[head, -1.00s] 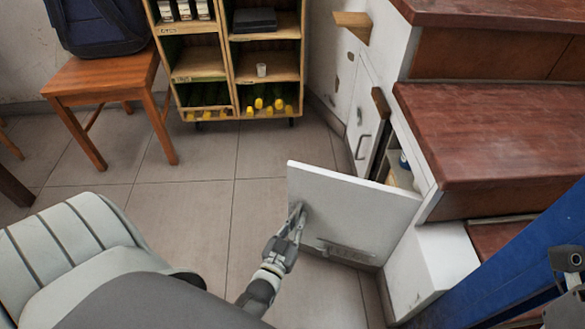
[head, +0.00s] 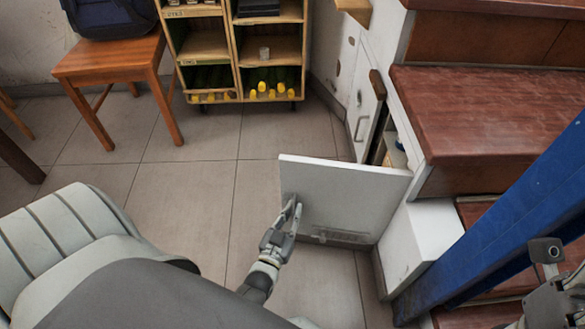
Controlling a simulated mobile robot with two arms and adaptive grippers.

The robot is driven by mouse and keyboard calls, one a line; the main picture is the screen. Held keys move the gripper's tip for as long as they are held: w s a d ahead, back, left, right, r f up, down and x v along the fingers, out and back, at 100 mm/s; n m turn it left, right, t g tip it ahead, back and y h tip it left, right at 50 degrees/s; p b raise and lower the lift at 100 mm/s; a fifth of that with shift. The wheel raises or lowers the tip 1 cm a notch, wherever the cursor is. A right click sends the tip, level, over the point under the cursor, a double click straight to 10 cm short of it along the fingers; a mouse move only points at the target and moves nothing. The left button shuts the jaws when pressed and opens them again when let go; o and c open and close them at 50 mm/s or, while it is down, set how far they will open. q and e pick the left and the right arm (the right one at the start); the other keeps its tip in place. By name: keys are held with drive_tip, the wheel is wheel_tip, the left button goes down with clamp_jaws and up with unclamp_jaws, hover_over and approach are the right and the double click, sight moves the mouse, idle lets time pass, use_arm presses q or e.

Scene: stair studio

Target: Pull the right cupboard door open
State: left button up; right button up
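The right cupboard door (head: 338,202) is a white panel under the wooden stairs. It stands swung well out from the cupboard (head: 397,150), whose dark opening shows behind it. My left gripper (head: 293,205) is at the door's left part, with its fingertips against or very near the near face. Whether the fingers are open or shut is unclear at this size. A second white door with a handle (head: 361,125) is further back, by the opening. Part of my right arm shows at the lower right edge, but its fingers cannot be made out.
Reddish wooden stairs (head: 470,112) rise at the right, with a blue beam (head: 500,225) in front. A wooden shelf (head: 272,62) with bottles stands at the back. A wooden chair (head: 108,62) holds a dark backpack (head: 110,18). The tiled floor (head: 190,190) between is clear.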

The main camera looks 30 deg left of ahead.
sight(297, 185)
idle(0.3)
use_arm(q)
drive_tip(key=shift+r, duration=0.15)
drive_tip(key=shift+r, duration=4.85)
drive_tip(key=shift+s, duration=0.1)
